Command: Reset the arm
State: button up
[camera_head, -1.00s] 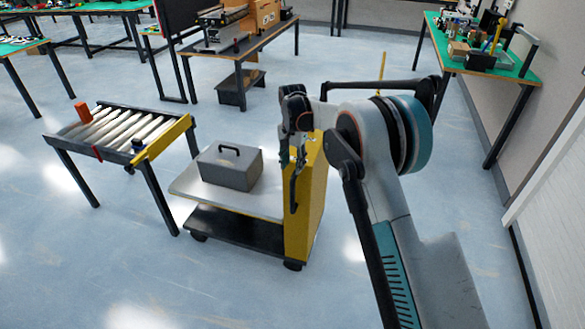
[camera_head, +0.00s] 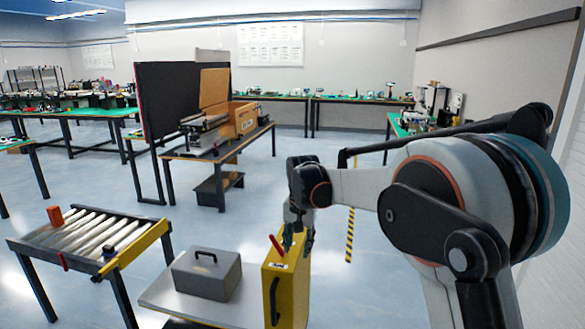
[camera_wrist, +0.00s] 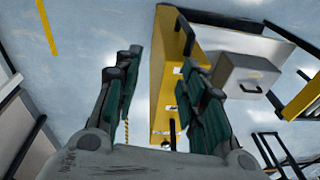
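My arm reaches in from the right in the head view, and my gripper (camera_head: 295,238) points down by the top of the yellow case (camera_head: 290,285). In the wrist view my gripper (camera_wrist: 162,60) has its two green-padded fingers spread apart, with nothing held between them. The yellow case (camera_wrist: 172,65) shows beyond and between the fingers. I cannot tell whether the gripper touches the case.
The case stands on a cart (camera_head: 160,296) beside a grey toolbox (camera_head: 207,274). A roller conveyor (camera_head: 95,237) with an orange block (camera_head: 55,216) is at the left. A table with boxes (camera_head: 262,134) stands behind. Open floor lies between the tables.

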jog(key=s+d+r+n+t, duration=0.1)
jog(key=s+d+r, duration=0.45)
jog(key=s, duration=0.35)
jog(key=s+d+r+n+t, duration=0.1)
jog(key=s+d+r, duration=0.45)
jog(key=s, duration=0.25)
jog(key=s+d+f+t, duration=0.1)
jog(key=s+d+f, duration=0.1)
jog(key=s, duration=0.8)
jog(key=s+d+f+n+t, duration=0.1)
jog(key=s+d, duration=0.4)
jog(key=s, duration=0.5)
notch_tip(320, 180, down, 3)
jog(key=shift+s+d+r+n+t, duration=0.2)
jog(key=shift+n+t, duration=0.1)
jog(key=shift+t, duration=0.4)
